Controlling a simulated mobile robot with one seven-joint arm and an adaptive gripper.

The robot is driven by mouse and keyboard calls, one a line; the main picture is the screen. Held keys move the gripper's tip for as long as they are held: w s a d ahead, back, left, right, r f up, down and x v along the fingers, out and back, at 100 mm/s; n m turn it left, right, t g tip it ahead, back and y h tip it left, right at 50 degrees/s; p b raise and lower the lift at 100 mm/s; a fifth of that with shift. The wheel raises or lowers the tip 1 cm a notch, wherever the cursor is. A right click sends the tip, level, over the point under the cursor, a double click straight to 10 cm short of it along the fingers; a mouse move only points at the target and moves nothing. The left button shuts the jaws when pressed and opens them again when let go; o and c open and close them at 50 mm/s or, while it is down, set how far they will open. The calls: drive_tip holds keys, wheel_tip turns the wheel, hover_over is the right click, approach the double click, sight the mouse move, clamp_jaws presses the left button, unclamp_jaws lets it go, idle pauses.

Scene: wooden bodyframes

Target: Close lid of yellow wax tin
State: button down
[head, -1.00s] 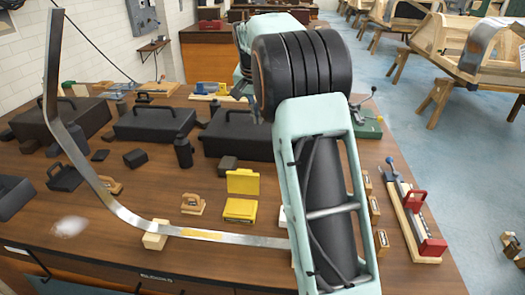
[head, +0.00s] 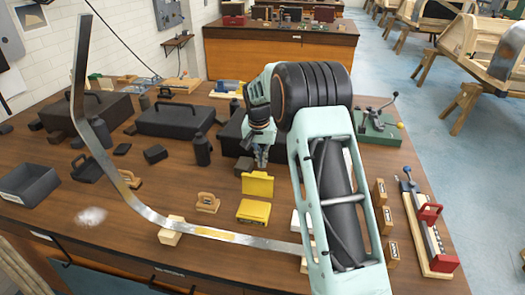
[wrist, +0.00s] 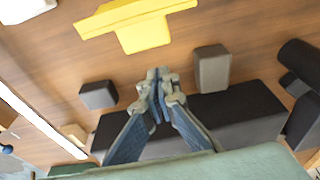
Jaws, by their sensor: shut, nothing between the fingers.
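The yellow wax tin (head: 253,212) sits on the wooden bench in the head view. Its yellow lid (head: 257,185) stands raised, roughly upright, at the back edge of the base. My gripper (head: 261,163) is just behind and above the lid, pointing down, with its fingers together and empty. In the wrist view the yellow tin (wrist: 145,35) shows at the top, apart from the fingertips of my gripper (wrist: 158,76).
A curved metal strip (head: 130,200) rests on wooden blocks left and in front of the tin. Black cases (head: 175,120) stand behind. A wooden-handled tool (head: 208,203) is left of the tin. Small wooden boxes (head: 386,220) and a red clamp (head: 429,213) are at right.

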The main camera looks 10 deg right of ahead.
sight(259, 183)
drive_tip(key=shift+s+a+r, duration=0.1)
drive_tip(key=shift+s+a, duration=0.15)
drive_tip(key=shift+s, duration=0.4)
drive_tip(key=shift+s+a+r, duration=0.1)
drive_tip(key=shift+s+a, duration=0.1)
drive_tip(key=shift+s, duration=0.4)
drive_tip(key=shift+f, duration=0.1)
drive_tip(key=shift+s+a+r+t+h+b, duration=0.2)
drive_tip(key=shift+t+h+b, duration=0.1)
drive_tip(key=shift+t+b, duration=0.55)
